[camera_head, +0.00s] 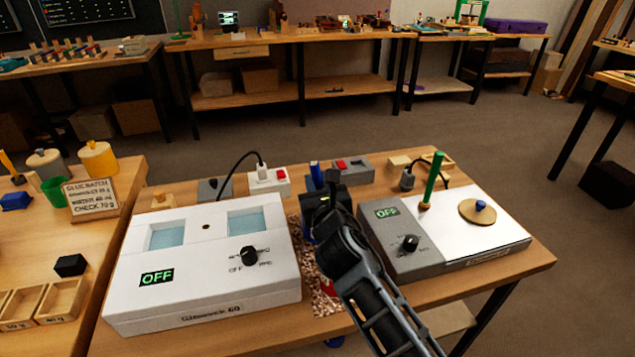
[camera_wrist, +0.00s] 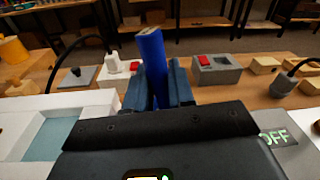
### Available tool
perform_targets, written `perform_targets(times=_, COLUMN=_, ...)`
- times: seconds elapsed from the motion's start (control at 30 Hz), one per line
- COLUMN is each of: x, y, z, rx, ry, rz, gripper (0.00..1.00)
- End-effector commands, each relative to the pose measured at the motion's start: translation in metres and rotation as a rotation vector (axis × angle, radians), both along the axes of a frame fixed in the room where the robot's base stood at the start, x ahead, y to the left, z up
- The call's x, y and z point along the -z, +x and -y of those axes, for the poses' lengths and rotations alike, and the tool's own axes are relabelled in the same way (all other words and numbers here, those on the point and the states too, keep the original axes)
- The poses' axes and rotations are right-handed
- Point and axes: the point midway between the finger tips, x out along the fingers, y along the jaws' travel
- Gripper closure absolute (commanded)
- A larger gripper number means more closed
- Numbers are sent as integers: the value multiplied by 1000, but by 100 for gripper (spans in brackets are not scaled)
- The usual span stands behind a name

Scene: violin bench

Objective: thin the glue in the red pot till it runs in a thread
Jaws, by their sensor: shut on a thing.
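My gripper (camera_head: 318,198) is over the middle of the bench, between the white bath unit and the grey hotplate unit. It is shut on a blue stick (camera_wrist: 152,62), held nearly upright with a pale top end, between the blue fingers (camera_wrist: 158,88). The stick's top also shows in the head view (camera_head: 315,172); its lower end is hidden. A bit of red, perhaps the red pot (camera_head: 322,264), shows beside my arm; my arm hides most of it, and its glue is not visible. A card (camera_head: 92,197) headed "GLUE BATCH" stands on the left bench.
The white unit (camera_head: 205,287) has two blue-water wells and reads OFF. Switch boxes and cables line the back.

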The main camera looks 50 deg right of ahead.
Motion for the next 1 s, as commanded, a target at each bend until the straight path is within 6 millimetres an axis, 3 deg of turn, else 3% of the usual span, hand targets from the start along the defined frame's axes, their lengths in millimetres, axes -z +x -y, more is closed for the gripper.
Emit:
perform_targets(times=0.03, x=-9, y=0, z=0, rx=0, ry=0, rz=0, gripper=100)
perform_targets(times=1.0, x=-85, y=0, z=0, rx=1, ry=-1, rz=4, gripper=100)
